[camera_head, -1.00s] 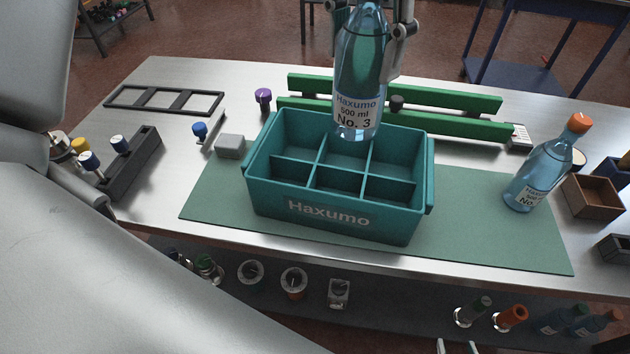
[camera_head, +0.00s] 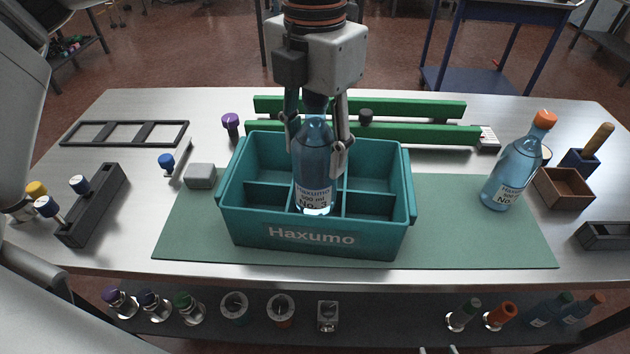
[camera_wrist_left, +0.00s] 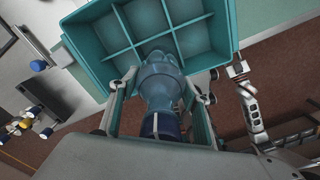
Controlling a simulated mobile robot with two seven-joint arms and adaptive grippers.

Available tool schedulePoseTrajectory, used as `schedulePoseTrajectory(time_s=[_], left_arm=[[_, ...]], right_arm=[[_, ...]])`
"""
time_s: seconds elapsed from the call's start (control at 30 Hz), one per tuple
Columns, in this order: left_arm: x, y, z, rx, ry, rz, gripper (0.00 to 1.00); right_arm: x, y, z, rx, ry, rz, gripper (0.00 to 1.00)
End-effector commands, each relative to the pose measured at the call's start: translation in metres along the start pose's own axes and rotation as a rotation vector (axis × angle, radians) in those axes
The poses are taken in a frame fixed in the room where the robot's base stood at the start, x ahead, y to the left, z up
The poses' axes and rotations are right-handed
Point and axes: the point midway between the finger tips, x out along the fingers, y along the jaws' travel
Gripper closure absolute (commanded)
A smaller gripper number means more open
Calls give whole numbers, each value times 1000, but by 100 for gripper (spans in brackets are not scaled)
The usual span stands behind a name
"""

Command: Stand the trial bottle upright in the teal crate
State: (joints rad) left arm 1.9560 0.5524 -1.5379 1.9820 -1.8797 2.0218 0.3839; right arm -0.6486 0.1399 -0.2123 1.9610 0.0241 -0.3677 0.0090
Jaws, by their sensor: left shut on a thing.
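The teal crate (camera_head: 285,238), marked Haxumo, stands on the green mat and has several compartments; it also shows in the wrist view (camera_wrist_left: 88,60). My left gripper (camera_head: 316,152) is shut on a blue bottle labelled No. 3 (camera_head: 313,180), with a finger on either side of its upper part. The bottle is upright over the front middle compartment; whether its base is inside or just above is unclear. In the wrist view the bottle (camera_wrist_left: 160,85) lies between the fingers. The tips of my right gripper (camera_head: 437,350) show apart at the bottom edge, apparently empty.
Another blue bottle with an orange cap (camera_head: 515,170) leans at the right of the green mat (camera_head: 450,235). A brown box (camera_head: 562,188) is beside it. Green rails (camera_head: 400,133) lie behind the crate. A grey block (camera_head: 200,176) and black rack (camera_head: 95,205) stand left.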

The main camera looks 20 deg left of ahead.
Motion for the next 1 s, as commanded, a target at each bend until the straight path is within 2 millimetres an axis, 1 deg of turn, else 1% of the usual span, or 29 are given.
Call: schedulePoseTrajectory(time_s=[0.03,0.1,0.2,0.37,0.63,0.7,1.0], left_arm=[[9,0,0,0,0,-2,92],[18,0,0,1,0,-2,92],[27,0,1,-1,-2,-1,92],[34,0,1,-1,-3,-1,92],[68,0,0,0,0,-1,92],[72,0,1,-1,-3,-1,92],[74,0,1,-1,-3,-1,92]], right_arm=[[0,0,1,0,0,0,60],[0,0,1,0,-1,0,60],[0,0,1,0,-1,0,60],[0,0,1,0,0,0,60],[1,0,0,-1,2,1,60],[1,0,0,-1,2,1,60],[2,0,2,-2,1,1,60]])
